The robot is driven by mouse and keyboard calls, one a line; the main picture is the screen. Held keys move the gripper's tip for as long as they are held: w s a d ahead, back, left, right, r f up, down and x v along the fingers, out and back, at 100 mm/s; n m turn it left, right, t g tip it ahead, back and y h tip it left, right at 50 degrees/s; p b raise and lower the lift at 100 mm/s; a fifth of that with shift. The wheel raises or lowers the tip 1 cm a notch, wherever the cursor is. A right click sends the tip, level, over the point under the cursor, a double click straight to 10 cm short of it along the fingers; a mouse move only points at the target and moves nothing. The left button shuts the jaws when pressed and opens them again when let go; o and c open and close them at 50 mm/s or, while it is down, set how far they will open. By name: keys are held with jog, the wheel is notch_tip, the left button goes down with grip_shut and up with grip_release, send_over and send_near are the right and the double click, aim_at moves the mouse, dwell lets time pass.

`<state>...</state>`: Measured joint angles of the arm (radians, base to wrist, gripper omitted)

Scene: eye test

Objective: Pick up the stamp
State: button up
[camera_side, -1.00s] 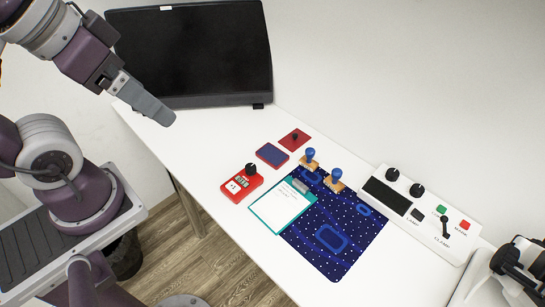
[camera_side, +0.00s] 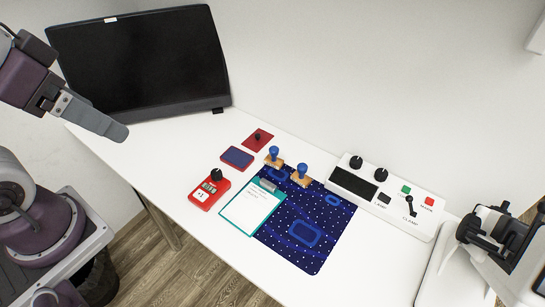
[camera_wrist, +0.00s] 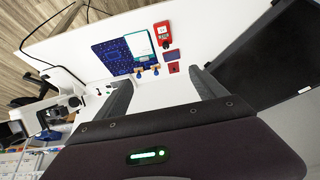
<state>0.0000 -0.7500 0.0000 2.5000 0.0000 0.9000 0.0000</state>
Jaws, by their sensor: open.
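Two stamps with blue knobs and tan wooden bases stand upright at the back edge of a dark blue patterned mat (camera_side: 318,255). One stamp (camera_side: 274,156) is farther left, and the other stamp (camera_side: 302,174) is closer to the control panel. Both show small in the wrist view, as a left stamp (camera_wrist: 139,73) and a right stamp (camera_wrist: 156,69). I cannot tell which one the task means. My gripper (camera_side: 118,130) is above the table's left end, well apart from both. In the wrist view its fingers (camera_wrist: 158,77) are spread with nothing between them.
A clipboard (camera_side: 245,212) lies on the mat's left part. A monitor (camera_side: 140,60) stands behind, a control panel (camera_side: 400,212) to the right.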

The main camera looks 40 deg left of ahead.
dwell(0.3)
jog(key=c, duration=0.6)
jog(key=w+a+f+m+g, duration=0.1)
jog(key=w+f+m, duration=0.15)
jog(key=w, duration=0.65)
jog(key=w+a+f+m+g, duration=0.1)
jog(key=w+f+m, duration=0.15)
jog(key=w, duration=0.55)
jog(key=w+a+f+m+g, duration=0.15)
jog(key=w+m, duration=0.25)
jog(key=w, duration=0.5)
jog(key=m+g, duration=0.2)
jog(key=m, duration=0.6)
send_over(274, 157)
jog(key=w, duration=0.1)
notch_tip(274, 157, down, 24)
jog(key=shift+f, duration=0.15)
jog(key=f, duration=0.6)
jog(key=shift+s+a+f, duration=0.1)
jog(key=shift+a+f, duration=0.15)
jog(key=shift+a, duration=0.05)
